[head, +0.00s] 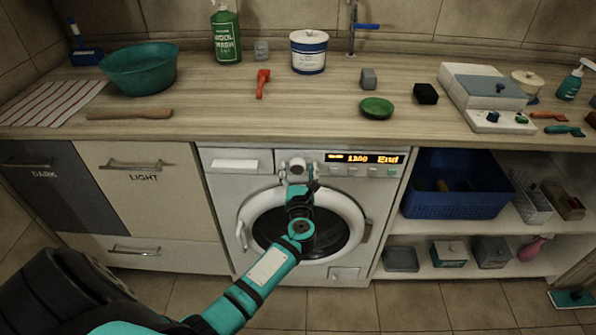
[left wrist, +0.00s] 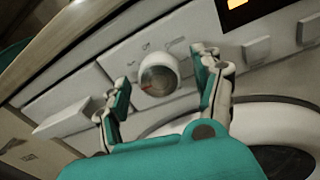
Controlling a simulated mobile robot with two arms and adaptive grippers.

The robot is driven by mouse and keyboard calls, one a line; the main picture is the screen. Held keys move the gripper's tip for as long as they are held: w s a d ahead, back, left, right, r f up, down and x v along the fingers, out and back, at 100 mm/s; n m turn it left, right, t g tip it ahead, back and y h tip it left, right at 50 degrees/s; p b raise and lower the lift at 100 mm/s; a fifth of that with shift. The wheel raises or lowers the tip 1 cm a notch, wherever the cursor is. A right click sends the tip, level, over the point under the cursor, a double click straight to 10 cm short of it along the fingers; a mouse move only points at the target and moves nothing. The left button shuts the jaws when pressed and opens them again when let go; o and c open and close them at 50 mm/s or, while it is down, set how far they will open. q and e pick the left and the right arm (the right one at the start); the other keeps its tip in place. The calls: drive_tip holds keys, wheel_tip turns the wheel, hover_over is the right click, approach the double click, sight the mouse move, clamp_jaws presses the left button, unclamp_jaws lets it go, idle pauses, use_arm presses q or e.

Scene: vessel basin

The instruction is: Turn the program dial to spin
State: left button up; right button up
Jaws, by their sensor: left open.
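The program dial (head: 298,163) is a round white knob on the washing machine's (head: 228,187) front panel, left of the lit display (head: 364,158). The display shows orange digits and the word "End". My left gripper (head: 299,174) is open in front of the dial, one finger on each side. In the left wrist view the gripper (left wrist: 163,72) shows gaps between both fingers and the knob. My right gripper is not in view.
Small buttons (head: 353,170) sit right of the dial, below the display. The round door (head: 357,215) is below, behind my left arm. The wooden counter (head: 210,115) above holds a green bottle (head: 226,38), a white tub (head: 309,55) and a red tool (head: 262,83).

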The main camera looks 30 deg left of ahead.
use_arm(q)
drive_tip(key=c, duration=1.2)
drive_tip(key=m+p, duration=0.1)
drive_tip(key=m, duration=0.3)
drive_tip(key=shift+m, duration=0.3)
drive_tip(key=m+p, duration=0.1)
drive_tip(key=m, duration=0.3)
drive_tip(key=shift+t+p, duration=0.3)
drive_tip(key=shift+f+m, duration=0.1)
drive_tip(key=shift+m, duration=0.3)
drive_tip(key=o, duration=1.2)
